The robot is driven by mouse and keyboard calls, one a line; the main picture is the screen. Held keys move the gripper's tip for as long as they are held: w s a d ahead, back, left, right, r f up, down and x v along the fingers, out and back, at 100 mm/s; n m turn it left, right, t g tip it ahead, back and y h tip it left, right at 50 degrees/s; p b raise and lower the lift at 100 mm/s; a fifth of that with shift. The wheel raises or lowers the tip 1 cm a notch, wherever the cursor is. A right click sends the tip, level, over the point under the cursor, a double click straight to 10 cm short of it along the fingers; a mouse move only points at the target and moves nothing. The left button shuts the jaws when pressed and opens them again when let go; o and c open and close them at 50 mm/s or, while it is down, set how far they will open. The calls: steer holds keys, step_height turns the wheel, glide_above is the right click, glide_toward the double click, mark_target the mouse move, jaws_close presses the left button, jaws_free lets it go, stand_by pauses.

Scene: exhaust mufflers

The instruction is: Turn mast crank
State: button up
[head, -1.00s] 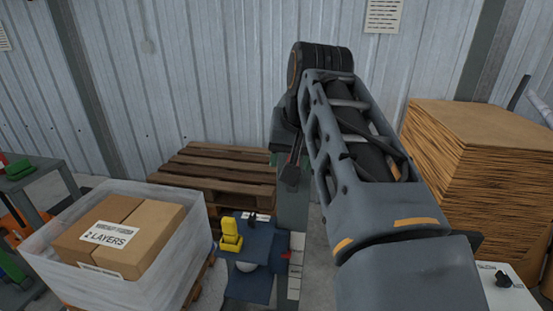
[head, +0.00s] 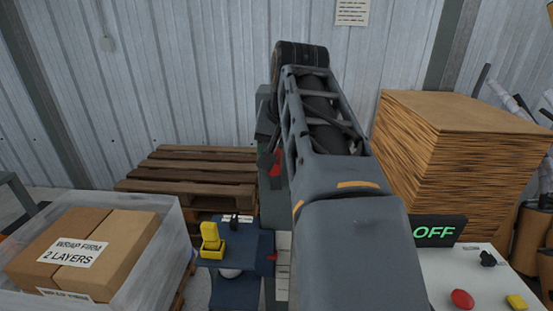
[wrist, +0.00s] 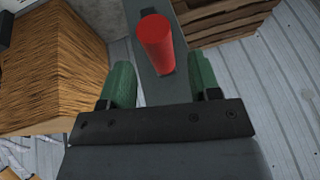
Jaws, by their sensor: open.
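The mast crank's red cylindrical handle (wrist: 155,42) shows in the wrist view, standing out from a grey bar or post (wrist: 153,84). My gripper (wrist: 158,62) is open, with one green finger on each side of the handle's line. The handle's lower end lies between the fingertips in the picture. Neither finger visibly touches it, and I cannot tell the depth between them. In the head view a small red piece (head: 276,163) shows on the grey mast (head: 272,205). My arm hides most of the mast and the gripper there.
A wrapped box load (head: 165,255) stands at left, with a wooden pallet stack (head: 190,165) behind it. A tall cardboard stack (head: 470,150) stands close on the right. A blue unit (head: 235,290) stands beside the mast.

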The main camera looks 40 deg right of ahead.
steer(key=shift+x, duration=1.55)
jaws_close()
